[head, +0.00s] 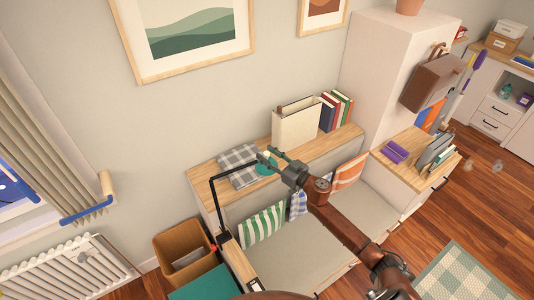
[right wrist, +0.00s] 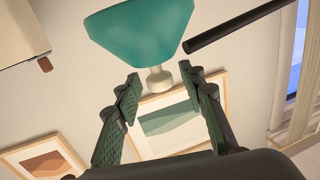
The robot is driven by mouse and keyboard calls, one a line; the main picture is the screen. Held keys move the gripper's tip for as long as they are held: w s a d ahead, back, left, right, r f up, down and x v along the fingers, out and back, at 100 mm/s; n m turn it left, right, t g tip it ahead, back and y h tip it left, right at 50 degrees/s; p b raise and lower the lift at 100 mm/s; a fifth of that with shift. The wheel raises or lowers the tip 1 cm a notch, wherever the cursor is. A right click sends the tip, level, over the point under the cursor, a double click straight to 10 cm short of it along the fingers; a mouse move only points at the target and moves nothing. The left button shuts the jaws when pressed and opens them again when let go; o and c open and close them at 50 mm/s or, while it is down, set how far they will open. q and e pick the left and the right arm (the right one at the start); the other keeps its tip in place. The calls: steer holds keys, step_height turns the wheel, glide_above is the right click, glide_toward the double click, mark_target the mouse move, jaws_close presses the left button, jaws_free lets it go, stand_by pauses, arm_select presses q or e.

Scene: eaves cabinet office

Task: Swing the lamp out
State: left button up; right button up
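The lamp has a thin black jointed arm (head: 212,196) rising at the left end of the wooden shelf unit and reaching right. Its teal shade (head: 266,168) is partly hidden by my right gripper (head: 272,160) in the head view. In the right wrist view the teal shade (right wrist: 140,32) is large, with a pale knob (right wrist: 158,79) at its narrow end. My right gripper (right wrist: 160,75) is open, with one finger on each side of the knob. Neither finger visibly touches it. The dark lamp arm (right wrist: 238,27) shows at upper right. My left gripper is not in view.
A checked cloth (head: 238,164), a cream file box (head: 297,124) and several books (head: 336,108) sit on the shelf top (head: 322,149). Striped cushions (head: 262,224) lean below. A white cabinet (head: 375,60) stands right; a brown bin (head: 180,243) stands lower left.

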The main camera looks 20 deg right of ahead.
steer(key=shift+w+a, duration=0.15)
steer(key=shift+w, duration=0.2)
steer(key=shift+c, duration=0.4)
jaws_close()
